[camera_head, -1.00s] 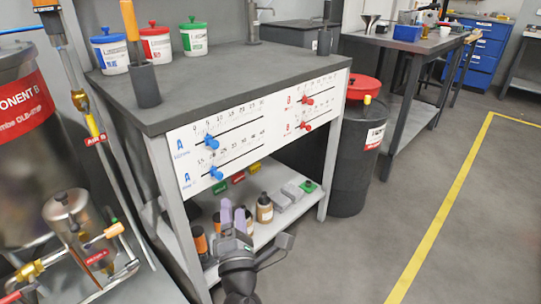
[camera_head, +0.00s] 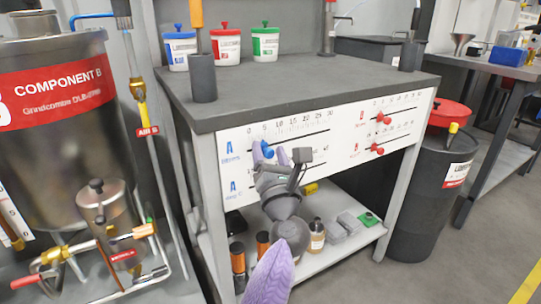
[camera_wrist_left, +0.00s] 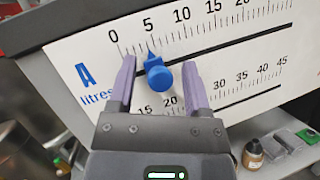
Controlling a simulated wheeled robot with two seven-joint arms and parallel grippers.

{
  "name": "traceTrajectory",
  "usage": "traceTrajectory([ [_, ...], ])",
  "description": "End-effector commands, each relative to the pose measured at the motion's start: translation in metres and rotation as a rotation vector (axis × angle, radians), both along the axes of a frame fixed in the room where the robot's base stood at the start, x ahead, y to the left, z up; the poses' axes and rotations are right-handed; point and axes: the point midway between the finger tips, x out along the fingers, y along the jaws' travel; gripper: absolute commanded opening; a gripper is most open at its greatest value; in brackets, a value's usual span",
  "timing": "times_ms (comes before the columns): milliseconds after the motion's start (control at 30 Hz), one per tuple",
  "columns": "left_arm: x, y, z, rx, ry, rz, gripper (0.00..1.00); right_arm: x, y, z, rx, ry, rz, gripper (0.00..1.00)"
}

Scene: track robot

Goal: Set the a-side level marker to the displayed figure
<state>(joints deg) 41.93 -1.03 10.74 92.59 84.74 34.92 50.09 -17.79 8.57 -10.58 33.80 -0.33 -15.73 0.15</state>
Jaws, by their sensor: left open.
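The white scale panel (camera_head: 345,147) is on the front of the workbench. Its upper blue A scale, marked in litres, has a blue level marker (camera_head: 263,149) on a dark slot. In the left wrist view the blue marker (camera_wrist_left: 158,73) points at about 5. My left gripper (camera_head: 281,158) is open in front of the panel; in the left wrist view its two purple fingers (camera_wrist_left: 158,82) stand on either side of the blue marker, with gaps. The lower blue A marker is hidden behind my gripper. My right gripper is not in view. No displayed figure is readable.
Two red B markers (camera_head: 382,118) sit on the panel's right half. A tank labelled Component B (camera_head: 60,140) is at left. A black drum (camera_head: 425,195) stands at right.

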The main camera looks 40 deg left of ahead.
Motion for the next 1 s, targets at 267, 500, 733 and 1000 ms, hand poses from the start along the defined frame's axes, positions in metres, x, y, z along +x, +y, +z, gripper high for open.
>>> traceTrajectory([
  [267, -0.0002, -0.0003, -0.0002, 0.001, 0.001, -0.001, 0.27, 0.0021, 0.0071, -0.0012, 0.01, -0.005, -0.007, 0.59],
  [500, -0.0001, -0.0005, -0.0005, 0.001, 0.001, -0.001, 0.0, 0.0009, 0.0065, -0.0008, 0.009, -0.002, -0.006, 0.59],
  [733, 0.0, -0.0008, -0.0007, 0.0, 0.001, -0.002, 0.0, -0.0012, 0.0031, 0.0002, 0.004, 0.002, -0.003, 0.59],
  [1000, 0.0001, -0.0008, -0.0008, 0.0, 0.001, -0.003, 0.0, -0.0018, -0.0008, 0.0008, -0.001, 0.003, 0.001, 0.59],
])
